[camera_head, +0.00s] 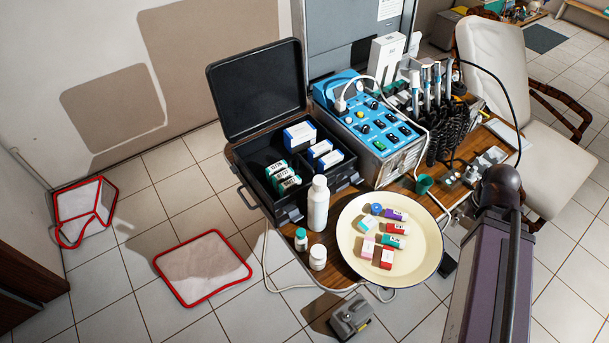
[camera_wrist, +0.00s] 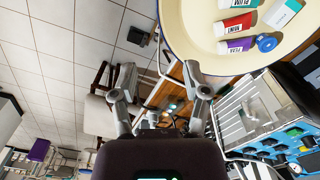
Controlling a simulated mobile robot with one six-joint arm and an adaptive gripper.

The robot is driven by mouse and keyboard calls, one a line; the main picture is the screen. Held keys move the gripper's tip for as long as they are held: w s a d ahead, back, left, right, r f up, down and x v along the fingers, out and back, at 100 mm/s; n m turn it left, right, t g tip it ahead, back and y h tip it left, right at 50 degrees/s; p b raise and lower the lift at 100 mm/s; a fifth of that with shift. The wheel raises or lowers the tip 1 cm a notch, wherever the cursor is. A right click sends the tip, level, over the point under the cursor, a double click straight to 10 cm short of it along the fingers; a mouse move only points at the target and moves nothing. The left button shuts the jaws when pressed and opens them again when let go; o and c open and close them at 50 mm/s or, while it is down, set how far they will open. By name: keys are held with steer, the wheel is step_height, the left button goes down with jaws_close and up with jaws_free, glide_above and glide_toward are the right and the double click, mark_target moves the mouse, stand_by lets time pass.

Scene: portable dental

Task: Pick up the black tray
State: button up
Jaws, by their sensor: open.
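No plain flat black tray stands out in either view. An open black case (camera_head: 254,88) stands on the wooden table in the head view, its lid raised at the back. White-and-blue boxes (camera_head: 300,136) and several green-and-white tubes lie in its black lower part. My gripper (camera_wrist: 160,84) shows in the wrist view with its two fingers spread and nothing between them. Beyond the fingers are the table edge and the floor. In the head view my arm rises at the right, and its fingers cannot be made out there. The case is not recognisable in the wrist view.
A cream plate (camera_head: 362,268) with several tubes sits at the table's front; its rim also shows in the wrist view (camera_wrist: 192,62). A white bottle (camera_head: 318,203), small jars and a blue device (camera_head: 352,112) crowd the case. A white chair (camera_head: 495,70) stands right.

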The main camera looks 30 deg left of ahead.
steer(key=shift+d, duration=0.1)
steer(key=w+a+r+n+p, duration=0.2)
steer(key=w+a+n, duration=0.15)
steer(key=a, duration=0.85)
steer(key=w+a+r+n+p, duration=0.25)
steer(key=w+a, duration=0.25)
steer(key=a, duration=0.6)
steer(key=s+a+r+n+p, duration=0.1)
steer(key=a+n, duration=0.2)
steer(key=a, duration=1)
steer(key=s+a+r+n+p, duration=0.1)
steer(key=a+r+n+p, duration=0.1)
steer(key=a, duration=1.1)
steer(key=shift+s+r+n+p, duration=0.25)
steer(key=shift+s+n+p, duration=0.1)
steer(key=shift+n, duration=0.35)
step_height(320, 180, down, 9)
steer(key=b, duration=0.8)
steer(key=shift+r+b, duration=0.2)
steer(key=shift+b, duration=0.2)
